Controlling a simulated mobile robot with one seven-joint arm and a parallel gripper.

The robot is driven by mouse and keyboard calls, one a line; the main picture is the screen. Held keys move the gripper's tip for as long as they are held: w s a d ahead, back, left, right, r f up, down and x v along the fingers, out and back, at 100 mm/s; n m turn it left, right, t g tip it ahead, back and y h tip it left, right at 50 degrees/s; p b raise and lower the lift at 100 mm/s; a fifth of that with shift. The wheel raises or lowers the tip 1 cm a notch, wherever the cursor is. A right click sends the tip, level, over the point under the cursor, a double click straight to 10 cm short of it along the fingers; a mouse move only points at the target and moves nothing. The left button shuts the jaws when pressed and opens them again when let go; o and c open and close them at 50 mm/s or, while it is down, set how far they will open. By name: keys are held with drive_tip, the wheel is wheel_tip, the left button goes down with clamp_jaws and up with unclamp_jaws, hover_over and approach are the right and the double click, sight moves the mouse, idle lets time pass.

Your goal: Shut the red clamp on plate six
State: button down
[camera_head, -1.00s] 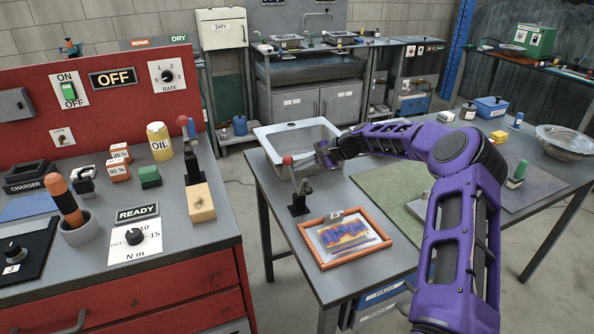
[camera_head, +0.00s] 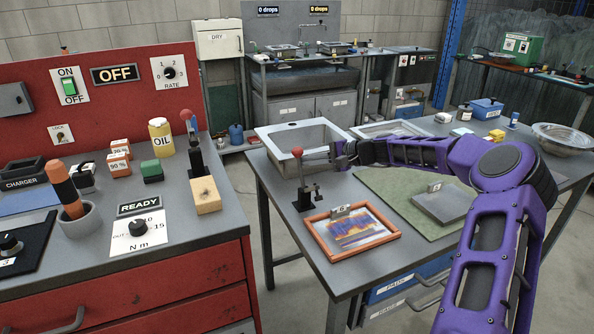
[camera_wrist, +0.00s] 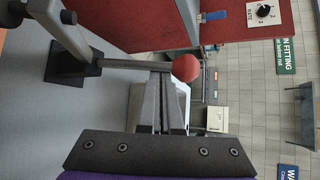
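The clamp (camera_head: 303,195) with a red ball knob (camera_head: 297,152) stands on a dark base at the left edge of the right table. Its lever is up, clear of the framed plate (camera_head: 352,232), an orange frame with a small tag that seems to read 6. My gripper (camera_head: 330,158) reaches in from the right at knob height. In the wrist view the gripper fingers (camera_wrist: 158,85) are close together, with their tips at the metal lever (camera_wrist: 120,65) beside the red knob (camera_wrist: 186,68). The lever crosses the tips; exact contact is hard to tell.
Another red-knobbed clamp (camera_head: 191,150) stands on the red bench at left. A grey tagged plate (camera_head: 445,205) lies on the green mat (camera_head: 385,186). A sink basin (camera_head: 300,132) sits behind the clamp. A floor gap separates bench and table.

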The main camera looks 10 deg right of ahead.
drive_tip(key=s, duration=0.5)
drive_tip(key=shift+d+r, duration=0.15)
drive_tip(key=shift+d, duration=0.25)
